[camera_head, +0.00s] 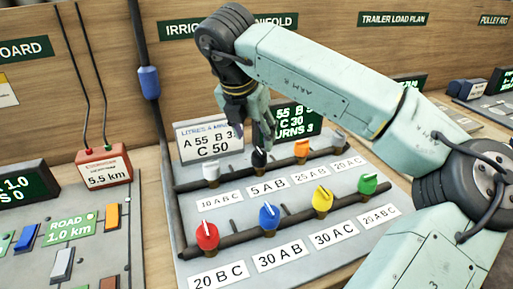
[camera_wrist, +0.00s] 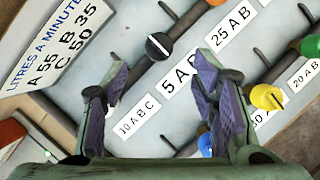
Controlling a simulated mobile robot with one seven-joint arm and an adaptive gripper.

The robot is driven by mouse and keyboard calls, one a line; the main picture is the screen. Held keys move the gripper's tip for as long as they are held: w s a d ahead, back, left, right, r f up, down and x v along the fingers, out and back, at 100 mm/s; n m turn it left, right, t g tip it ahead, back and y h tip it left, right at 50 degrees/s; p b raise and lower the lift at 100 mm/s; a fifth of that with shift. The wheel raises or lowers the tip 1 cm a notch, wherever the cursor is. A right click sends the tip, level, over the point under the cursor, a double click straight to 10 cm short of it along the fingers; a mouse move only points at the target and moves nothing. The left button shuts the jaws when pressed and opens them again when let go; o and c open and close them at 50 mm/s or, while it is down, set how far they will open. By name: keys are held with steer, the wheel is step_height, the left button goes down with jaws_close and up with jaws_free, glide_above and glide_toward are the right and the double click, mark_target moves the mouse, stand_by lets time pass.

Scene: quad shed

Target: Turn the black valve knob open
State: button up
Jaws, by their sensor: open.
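The black valve knob (camera_head: 259,158) sits on the back pipe of the manifold board, above the label "5 A B". In the wrist view the black knob (camera_wrist: 158,46) carries a white line lying across the pipe's run. My gripper (camera_head: 258,130) hangs just above and behind the knob in the head view. In the wrist view my gripper (camera_wrist: 162,80) is open and empty, its two purple-padded fingers apart, with the knob beyond the fingertips, between their lines. No contact with the knob shows.
The white knob (camera_head: 211,170) and orange knob (camera_head: 302,149) flank the black one. The front pipe carries red (camera_head: 207,236), blue (camera_head: 269,217), yellow (camera_head: 322,200) and green (camera_head: 367,184) knobs. A sign (camera_head: 208,143) stands behind. A road board (camera_head: 70,228) lies left.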

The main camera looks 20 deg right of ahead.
mark_target(258, 152)
steer(key=p+x, duration=0.1)
steer(key=x, duration=0.7)
steer(key=shift+a+f+p, duration=0.1)
steer(key=shift+f+p, duration=0.05)
steer(key=shift+p, duration=0.2)
steer(key=c, duration=1.1)
steer(key=shift+c, duration=0.2)
